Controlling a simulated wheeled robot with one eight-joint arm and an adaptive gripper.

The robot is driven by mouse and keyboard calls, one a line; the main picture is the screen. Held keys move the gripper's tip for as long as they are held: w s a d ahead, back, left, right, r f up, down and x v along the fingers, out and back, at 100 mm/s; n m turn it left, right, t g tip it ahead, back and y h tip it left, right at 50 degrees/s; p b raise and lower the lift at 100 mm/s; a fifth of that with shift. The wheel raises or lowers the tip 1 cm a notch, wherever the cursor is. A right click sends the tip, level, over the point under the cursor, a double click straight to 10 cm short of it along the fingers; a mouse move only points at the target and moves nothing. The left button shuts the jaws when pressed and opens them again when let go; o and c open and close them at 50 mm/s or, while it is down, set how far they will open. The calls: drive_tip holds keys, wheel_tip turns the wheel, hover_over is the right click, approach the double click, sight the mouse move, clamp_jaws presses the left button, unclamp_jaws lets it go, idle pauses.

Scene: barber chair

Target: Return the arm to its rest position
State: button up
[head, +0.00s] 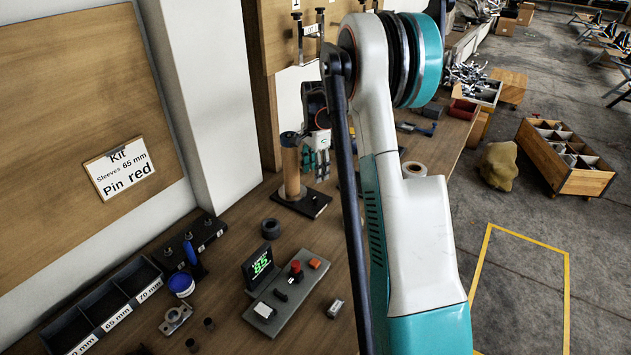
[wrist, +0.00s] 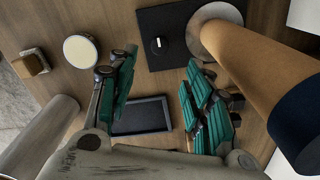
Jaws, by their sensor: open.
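My gripper (head: 316,163) shows in the head view over the far part of the bench, partly behind my arm. In the wrist view my gripper (wrist: 160,103) has its two green-padded fingers spread apart with nothing between them. Below the gap lies a dark rectangular tray (wrist: 142,116) on the wooden bench. My white and teal arm fills the middle of the head view and hides part of the bench.
A tan upright cylinder (head: 290,165) stands close beside my gripper; it looms at right in the wrist view (wrist: 262,75).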

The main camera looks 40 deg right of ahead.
drive_tip(key=shift+r, duration=0.85)
